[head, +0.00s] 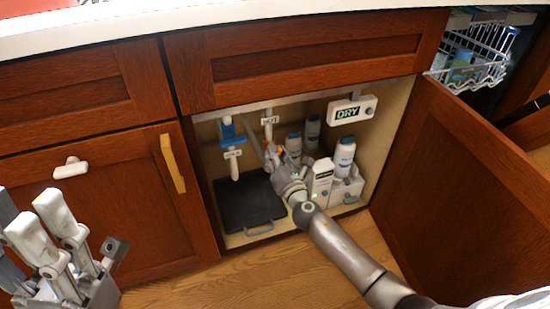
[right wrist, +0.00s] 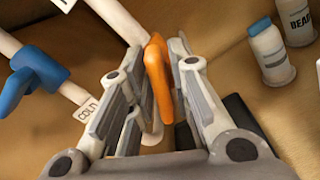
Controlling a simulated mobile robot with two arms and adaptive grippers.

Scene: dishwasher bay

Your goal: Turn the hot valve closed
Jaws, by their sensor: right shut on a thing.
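The hot valve's orange handle (right wrist: 158,75) shows between the fingers of my right gripper (right wrist: 156,55) in the right wrist view. The gripper is shut on it. The handle sits on a white pipe (right wrist: 115,18). In the head view only a bit of orange (head: 278,150) shows beside the right gripper (head: 272,156), below the HOT tag (head: 269,120); the rest is hidden by the gripper. My left gripper (head: 60,240) is at the lower left, in front of the cabinet doors and away from the valves.
The blue cold valve (head: 228,130) is on the pipe to the left. Several bottles (head: 344,154) and a white carton (head: 321,180) stand right of my gripper. A black tray (head: 250,205) lies below. The open door (head: 480,170) bounds the right side. A DRY sign (head: 348,111) hangs above.

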